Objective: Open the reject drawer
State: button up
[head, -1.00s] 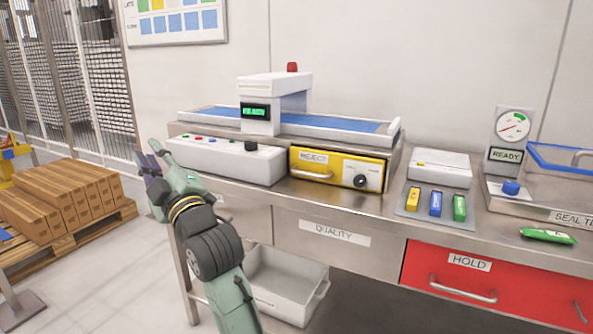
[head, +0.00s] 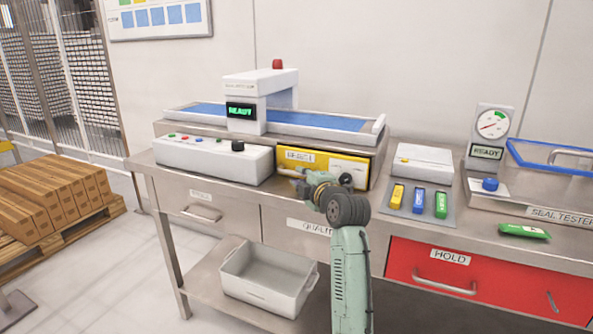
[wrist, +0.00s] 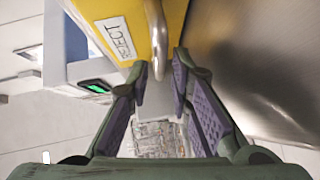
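The reject drawer (head: 348,171) has a yellow front and sits under the blue conveyor of the inspection machine. Its front looks flush with the housing. In the wrist view the yellow front with its REJECT label (wrist: 116,38) is at the top, and the metal handle (wrist: 181,68) reaches down to the fingertips. My gripper (wrist: 160,82) is open, with a purple-padded finger on each side and the handle's end between or just beyond the tips. Contact cannot be told. In the head view my gripper (head: 300,180) is in front of the drawer's left part, and my wrist hides the handle and knob.
A white control box (head: 212,160) stands left of the drawer. A tray of coloured packets (head: 418,202) and a white box (head: 424,162) are to the right. The steel counter runs below, with a red HOLD drawer (head: 440,273) at lower right.

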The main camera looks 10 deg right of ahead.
aim_at(298, 174)
jog(key=shift+p+x, duration=0.4)
jog(key=shift+x, duration=1.6)
jog(key=shift+c, duration=0.4)
grip_shut()
